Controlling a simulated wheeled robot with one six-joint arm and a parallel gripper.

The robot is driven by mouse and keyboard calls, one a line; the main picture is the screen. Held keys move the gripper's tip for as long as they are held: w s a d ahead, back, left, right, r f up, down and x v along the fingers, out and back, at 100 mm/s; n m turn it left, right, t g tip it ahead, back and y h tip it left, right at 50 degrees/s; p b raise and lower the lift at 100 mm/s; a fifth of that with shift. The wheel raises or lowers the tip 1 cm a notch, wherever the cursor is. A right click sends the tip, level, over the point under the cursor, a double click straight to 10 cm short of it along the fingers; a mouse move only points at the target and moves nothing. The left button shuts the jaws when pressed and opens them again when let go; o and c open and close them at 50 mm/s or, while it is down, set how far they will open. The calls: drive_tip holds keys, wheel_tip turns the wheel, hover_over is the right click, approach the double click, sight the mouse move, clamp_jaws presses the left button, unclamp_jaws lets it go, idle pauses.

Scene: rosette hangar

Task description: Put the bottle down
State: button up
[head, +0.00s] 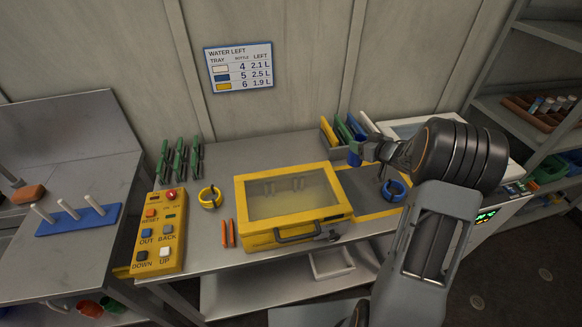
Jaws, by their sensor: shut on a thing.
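My gripper (362,150) is at the back right of the bench, right of the yellow case and in front of the upright coloured holders. It is shut on a small blue thing (355,158), apparently the bottle, seen only in part because my gripper and wrist cover the rest. I cannot tell whether its underside touches anything. A blue ring (395,190) lies to the right, below my wrist, on or beside a dark yellow-edged mat (375,208). A yellow ring (210,198) stands left of the case.
The yellow windowed case (290,205) fills the bench middle. A button box (160,232) stands at the left edge. A wall sign (238,67) lists water left. Shelves (545,95) stand at right.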

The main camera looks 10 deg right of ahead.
sight(360, 166)
drive_tip(key=shift+w, duration=0.35)
drive_tip(key=shift+w+f, duration=0.1)
drive_tip(key=shift+f, duration=0.15)
wheel_tip(360, 166, down, 5)
drive_tip(key=shift+d, duration=0.15)
drive_tip(key=shift+f, duration=2.25)
